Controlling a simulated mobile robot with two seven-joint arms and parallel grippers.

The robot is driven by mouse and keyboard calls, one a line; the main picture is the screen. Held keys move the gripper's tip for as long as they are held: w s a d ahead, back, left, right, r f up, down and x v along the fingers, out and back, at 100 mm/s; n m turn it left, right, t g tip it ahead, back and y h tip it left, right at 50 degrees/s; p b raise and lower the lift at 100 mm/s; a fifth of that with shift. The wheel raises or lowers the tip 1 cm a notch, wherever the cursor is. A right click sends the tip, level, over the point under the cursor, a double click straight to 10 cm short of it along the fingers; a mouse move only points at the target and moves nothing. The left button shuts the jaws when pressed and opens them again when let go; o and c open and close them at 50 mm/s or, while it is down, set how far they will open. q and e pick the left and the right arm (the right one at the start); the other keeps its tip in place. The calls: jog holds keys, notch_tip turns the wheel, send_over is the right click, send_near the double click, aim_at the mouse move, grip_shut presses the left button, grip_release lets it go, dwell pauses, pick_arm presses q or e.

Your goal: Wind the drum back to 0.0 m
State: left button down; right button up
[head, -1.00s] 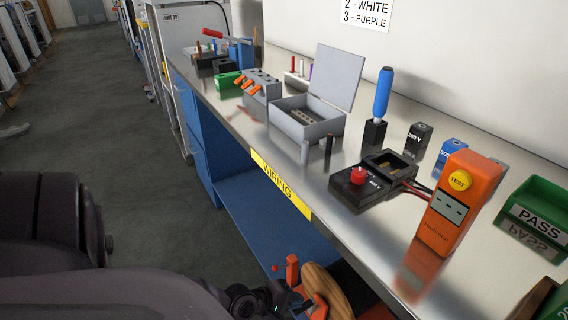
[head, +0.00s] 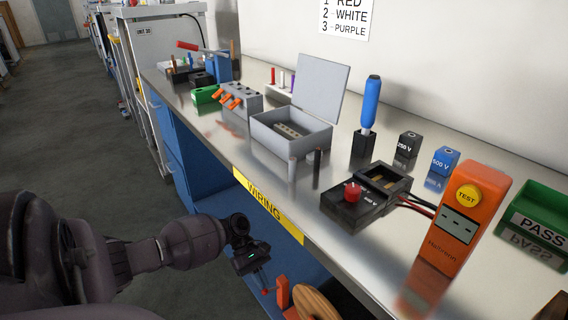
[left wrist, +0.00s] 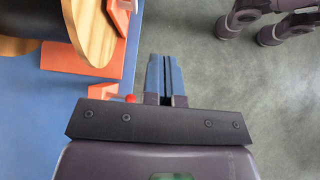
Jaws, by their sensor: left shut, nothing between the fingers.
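The wooden drum (head: 315,303) is low in front of the bench, at the bottom edge of the head view and partly cut off. It stands in an orange frame (head: 283,290). The left wrist view shows its wooden flange (left wrist: 95,35), a dark wound core and the orange frame (left wrist: 75,58). A small red knob (head: 265,291) is left of the frame; it also shows in the left wrist view (left wrist: 130,98). My left gripper (head: 262,276) is shut and empty, close to the red knob; touching cannot be told. No length reading is visible. My right gripper is out of view.
Above the drum is the metal bench edge with a yellow WIRING label (head: 262,209). On the bench are an orange tester (head: 462,222), a black box with a red knob (head: 350,205), a grey open-lid box (head: 290,135) and a green PASS tray (head: 540,215). Grey floor is free at left.

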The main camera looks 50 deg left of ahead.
pick_arm(q)
jog(key=b+x, duration=0.1)
jog(key=x, duration=0.5)
jog(key=d+r+b+x, duration=0.1)
jog(key=b+x, duration=0.1)
jog(key=x, duration=0.5)
jog(key=shift+d+r, duration=0.2)
jog(key=shift+r, duration=0.2)
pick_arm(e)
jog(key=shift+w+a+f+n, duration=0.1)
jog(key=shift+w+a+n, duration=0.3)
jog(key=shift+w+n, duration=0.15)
pick_arm(q)
jog(key=shift+s, duration=0.1)
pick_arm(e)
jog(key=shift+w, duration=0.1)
pick_arm(q)
jog(key=shift+d+r+y+p, duration=0.3)
jog(key=shift+d+p, duration=0.1)
jog(key=shift+p, duration=0.35)
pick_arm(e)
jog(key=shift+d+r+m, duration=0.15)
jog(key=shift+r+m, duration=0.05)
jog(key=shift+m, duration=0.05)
pick_arm(q)
jog(key=shift+d+p, duration=0.15)
jog(key=shift+p, duration=0.2)
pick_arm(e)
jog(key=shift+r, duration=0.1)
